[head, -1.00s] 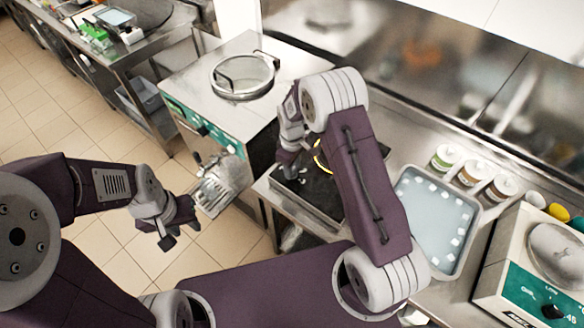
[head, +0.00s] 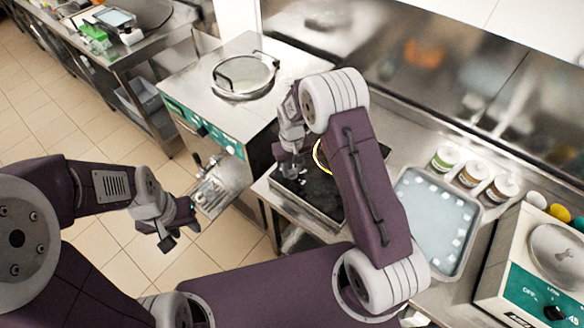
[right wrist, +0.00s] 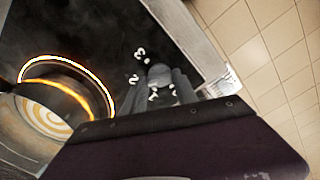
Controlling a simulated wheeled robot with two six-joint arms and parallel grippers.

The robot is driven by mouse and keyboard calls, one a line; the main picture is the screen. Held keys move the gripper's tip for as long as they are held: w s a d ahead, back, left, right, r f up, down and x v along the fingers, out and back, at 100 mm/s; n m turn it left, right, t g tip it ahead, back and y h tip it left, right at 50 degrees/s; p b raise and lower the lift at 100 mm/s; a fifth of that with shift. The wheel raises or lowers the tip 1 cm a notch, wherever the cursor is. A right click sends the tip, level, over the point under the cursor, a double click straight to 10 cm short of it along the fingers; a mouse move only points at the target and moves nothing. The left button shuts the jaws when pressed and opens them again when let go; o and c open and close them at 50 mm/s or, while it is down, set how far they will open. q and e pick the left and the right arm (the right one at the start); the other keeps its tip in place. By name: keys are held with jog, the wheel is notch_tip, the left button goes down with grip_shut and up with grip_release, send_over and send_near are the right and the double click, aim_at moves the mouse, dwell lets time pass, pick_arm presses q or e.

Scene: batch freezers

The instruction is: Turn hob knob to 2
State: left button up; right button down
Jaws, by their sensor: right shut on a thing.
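The black hob (head: 318,190) sits on the steel counter, with a glowing ring (head: 319,156) partly hidden behind my right arm. In the right wrist view, the hob knob (right wrist: 158,73) is a grey rounded piece with white numerals around it, including a 2 and a 3. My right gripper (right wrist: 165,88) is shut on the knob; it also shows in the head view (head: 290,168). I cannot tell which numeral the knob points to. My left gripper (head: 180,228) is open and empty over the floor, left of the counter.
A batch freezer (head: 222,125) with a round lid stands left of the hob. A pale blue tray (head: 436,225) and several jars (head: 473,173) are to the right. Another appliance (head: 540,265) stands at far right. Tiled floor is free at left.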

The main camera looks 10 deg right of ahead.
aim_at(292, 170)
jog(key=shift+w+r, duration=0.15)
jog(key=shift+w, duration=0.1)
jog(key=c, duration=1)
grip_release()
jog(key=shift+s, duration=0.1)
jog(key=shift+o, duration=0.2)
jog(key=shift+s, duration=0.1)
notch_tip(292, 170, up, 9)
jog(key=b, duration=0.2)
